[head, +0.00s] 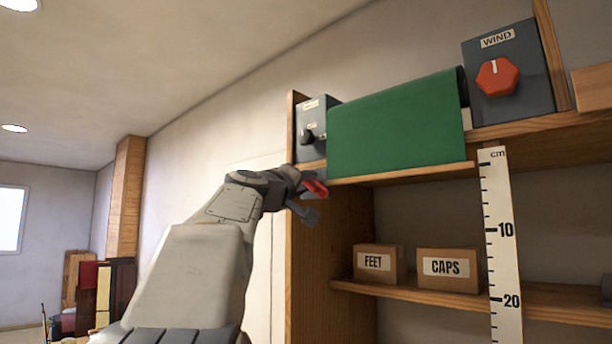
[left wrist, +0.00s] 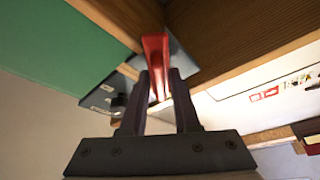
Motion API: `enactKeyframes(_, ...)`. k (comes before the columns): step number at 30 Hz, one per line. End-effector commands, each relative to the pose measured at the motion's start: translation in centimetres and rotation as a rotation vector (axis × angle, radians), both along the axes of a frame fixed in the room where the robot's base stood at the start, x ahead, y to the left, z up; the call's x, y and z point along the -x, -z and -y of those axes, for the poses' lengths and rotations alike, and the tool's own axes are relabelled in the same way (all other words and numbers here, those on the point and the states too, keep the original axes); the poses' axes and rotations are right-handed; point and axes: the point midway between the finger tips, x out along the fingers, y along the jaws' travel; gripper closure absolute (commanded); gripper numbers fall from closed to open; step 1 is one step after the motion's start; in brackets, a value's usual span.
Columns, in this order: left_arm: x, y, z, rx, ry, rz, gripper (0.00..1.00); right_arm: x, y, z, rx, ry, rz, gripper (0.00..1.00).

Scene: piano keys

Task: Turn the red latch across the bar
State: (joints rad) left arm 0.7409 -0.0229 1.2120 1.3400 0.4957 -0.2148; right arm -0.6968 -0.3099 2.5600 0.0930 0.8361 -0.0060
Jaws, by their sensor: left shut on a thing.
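The red latch (head: 319,188) is at the left end of the upper shelf, just below the grey box and the green sheet. My left gripper (head: 307,192) is at the latch and partly hides it in the head view. In the left wrist view the red latch (left wrist: 155,47) runs between the two dark fingers of my left gripper (left wrist: 161,78), which are shut on it. A grey-blue plate (left wrist: 181,57) lies behind the latch, against wood. I cannot make out which part is the bar. My right gripper is not in view.
A green sheet (head: 395,125) hangs over the upper shelf's front. A grey box with a black knob (head: 312,132) and a WIND box with a red knob (head: 497,78) flank it. FEET (head: 378,264) and CAPS (head: 448,270) boxes stand below, left of a ruler (head: 499,245).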

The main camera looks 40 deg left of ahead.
Motion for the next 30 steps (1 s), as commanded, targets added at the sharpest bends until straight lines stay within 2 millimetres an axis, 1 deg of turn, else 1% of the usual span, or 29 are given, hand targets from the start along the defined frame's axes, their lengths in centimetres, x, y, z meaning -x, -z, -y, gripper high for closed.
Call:
enactKeyframes(1, 0.0, -0.5, 0.0, 0.044, -0.001, -0.006, 1.00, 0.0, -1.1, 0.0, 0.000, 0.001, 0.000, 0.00)
enactKeyframes(3, 0.0, -0.5, 0.0, 0.110, -0.001, -0.010, 1.00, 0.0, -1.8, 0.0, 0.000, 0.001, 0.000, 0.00)
enactKeyframes(9, 0.0, -0.3, -0.1, 0.291, -0.001, -0.025, 1.00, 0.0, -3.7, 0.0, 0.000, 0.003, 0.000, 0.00)
enactKeyframes(12, 0.0, -0.2, -0.1, 0.372, -0.001, -0.031, 1.00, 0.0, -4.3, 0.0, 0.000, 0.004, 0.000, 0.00)
enactKeyframes(21, 0.0, 0.2, -0.2, 0.557, -0.001, -0.043, 1.00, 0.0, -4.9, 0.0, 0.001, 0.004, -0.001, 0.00)
enactKeyframes(30, 0.0, 0.4, -0.2, 0.639, 0.000, -0.049, 1.00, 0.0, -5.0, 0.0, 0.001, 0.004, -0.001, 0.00)
